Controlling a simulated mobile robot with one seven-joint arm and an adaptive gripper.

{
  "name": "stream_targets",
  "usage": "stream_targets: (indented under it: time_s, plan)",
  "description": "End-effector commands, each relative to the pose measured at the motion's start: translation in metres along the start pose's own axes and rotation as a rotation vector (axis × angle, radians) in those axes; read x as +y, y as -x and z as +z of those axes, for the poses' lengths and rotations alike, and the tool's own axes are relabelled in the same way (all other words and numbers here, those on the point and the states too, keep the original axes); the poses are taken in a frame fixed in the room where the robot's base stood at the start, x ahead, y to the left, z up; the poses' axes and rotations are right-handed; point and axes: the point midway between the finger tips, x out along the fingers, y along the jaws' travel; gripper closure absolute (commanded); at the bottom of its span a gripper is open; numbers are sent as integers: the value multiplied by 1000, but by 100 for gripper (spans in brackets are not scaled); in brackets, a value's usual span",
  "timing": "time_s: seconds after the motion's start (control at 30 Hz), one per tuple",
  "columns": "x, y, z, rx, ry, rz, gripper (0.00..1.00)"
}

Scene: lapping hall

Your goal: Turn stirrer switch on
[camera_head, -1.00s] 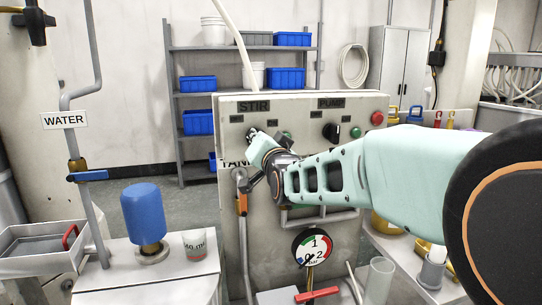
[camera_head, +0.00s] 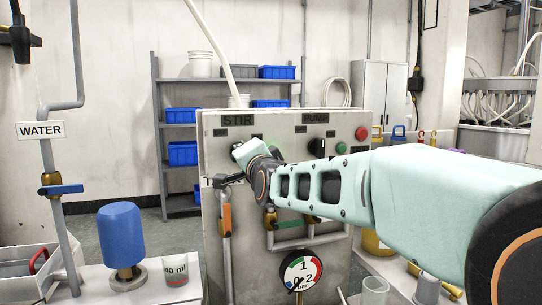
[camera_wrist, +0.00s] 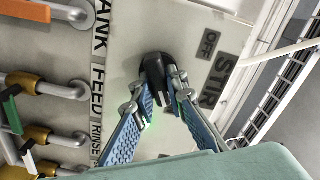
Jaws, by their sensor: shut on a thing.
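The stirrer switch is a black knob (camera_wrist: 154,68) on the grey control panel (camera_head: 285,122), near the STIR label (camera_head: 238,120). In the wrist view the STIR label (camera_wrist: 213,82) and a small OFF label (camera_wrist: 208,44) lie to the right of the knob. My gripper (camera_wrist: 163,92) has its two blue-padded fingers closed on either side of the knob and holds it. A green glow shows by the fingers. In the head view my gripper (camera_head: 243,153) is at the panel's upper left and hides most of the switch.
The PUMP knob (camera_head: 317,147) and a red button (camera_head: 361,133) sit to the right on the panel. Pipes with an orange-handled valve (camera_head: 226,220) and a pressure gauge (camera_head: 298,272) are below.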

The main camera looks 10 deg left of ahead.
Motion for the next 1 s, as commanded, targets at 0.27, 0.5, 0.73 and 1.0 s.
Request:
stream_targets:
  time_s: [0.27, 0.5, 0.73, 1.0]
  plan:
    - [0, 0, 0, 0, -4, 0, 87]
    - [0, 0, 0, 0, -3, 0, 70]
    - [-2, 0, -1, 1, -2, -1, 70]
    - [-40, 0, -21, 5, -3, -9, 70]
